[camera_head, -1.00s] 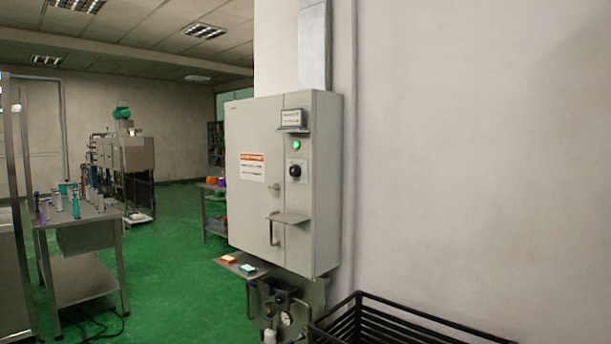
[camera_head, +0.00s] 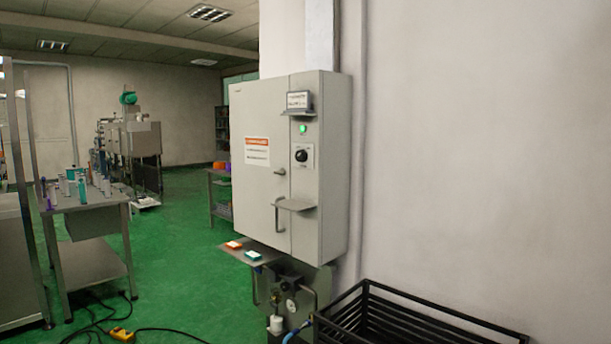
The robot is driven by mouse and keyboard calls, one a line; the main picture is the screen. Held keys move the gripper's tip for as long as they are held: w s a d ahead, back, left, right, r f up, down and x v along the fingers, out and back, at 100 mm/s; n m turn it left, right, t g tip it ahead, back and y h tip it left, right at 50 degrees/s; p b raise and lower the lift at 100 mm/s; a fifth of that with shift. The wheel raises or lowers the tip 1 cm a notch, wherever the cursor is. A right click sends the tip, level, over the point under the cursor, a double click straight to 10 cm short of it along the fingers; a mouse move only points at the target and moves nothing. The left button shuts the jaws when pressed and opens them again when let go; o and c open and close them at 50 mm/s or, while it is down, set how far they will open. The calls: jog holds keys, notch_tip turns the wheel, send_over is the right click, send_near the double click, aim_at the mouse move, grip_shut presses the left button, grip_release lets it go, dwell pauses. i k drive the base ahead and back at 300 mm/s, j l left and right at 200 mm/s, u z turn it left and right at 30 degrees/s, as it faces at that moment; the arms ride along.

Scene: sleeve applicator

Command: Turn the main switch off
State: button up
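A grey electrical cabinet (camera_head: 256,110) hangs on the wall in the middle of the head view. The main switch, a black rotary knob (camera_head: 301,156) on a light plate, sits on the narrow right part of its front. A green lamp (camera_head: 303,128) glows just above the knob. A small display (camera_head: 298,101) is above the lamp. The knob is too small to read its position. My gripper is not in view.
A small shelf (camera_head: 294,204) juts out below the knob, and a door handle (camera_head: 278,218) hangs beside it. A black crate (camera_head: 440,326) stands at the lower right. A metal table (camera_head: 95,200) with bottles is at left. A yellow box (camera_head: 122,334) and cables lie on the green floor.

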aim_at(300, 155)
jog(key=z, duration=0.55)
jog(key=i+j+z, duration=0.2)
jog(key=j+z, duration=0.25)
jog(key=i+j+z, duration=0.15)
jog(key=z, duration=0.35)
jog(key=j+z, duration=0.4)
jog(key=j, duration=0.7)
jog(key=i+j, duration=0.1)
jog(key=j, duration=1.6)
jog(key=z, duration=0.05)
